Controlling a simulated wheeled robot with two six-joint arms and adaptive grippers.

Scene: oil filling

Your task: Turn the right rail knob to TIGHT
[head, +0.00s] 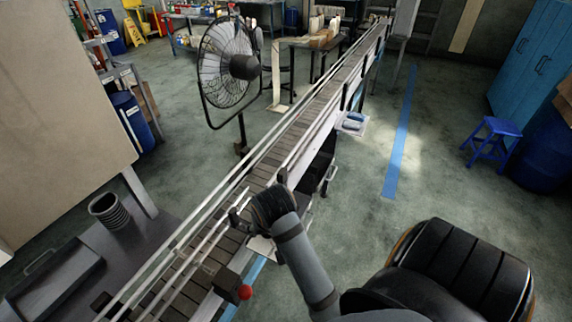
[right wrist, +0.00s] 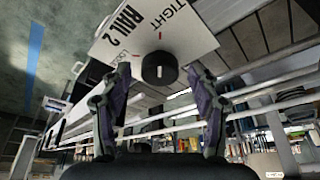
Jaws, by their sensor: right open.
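The rail knob is a round black knob (right wrist: 160,68) with a short white mark on its face. It sits on a white plate (right wrist: 195,38) printed "RAIL 2", with "TIGHT" at the upper part and a partly hidden word at lower left. A small red mark is on the plate above the knob. My right gripper (right wrist: 160,78) is open, with one finger on each side of the knob and gaps visible; I cannot tell how deep they reach. In the head view my right gripper (head: 243,208) is at the conveyor's side rail, largely hiding the knob. My left gripper is not in view.
The conveyor (head: 300,128) with metal side rails runs from bottom left to the back. A red button (head: 245,292) is on its near side. A fan (head: 228,65) stands behind it. The floor right of the conveyor is mostly clear.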

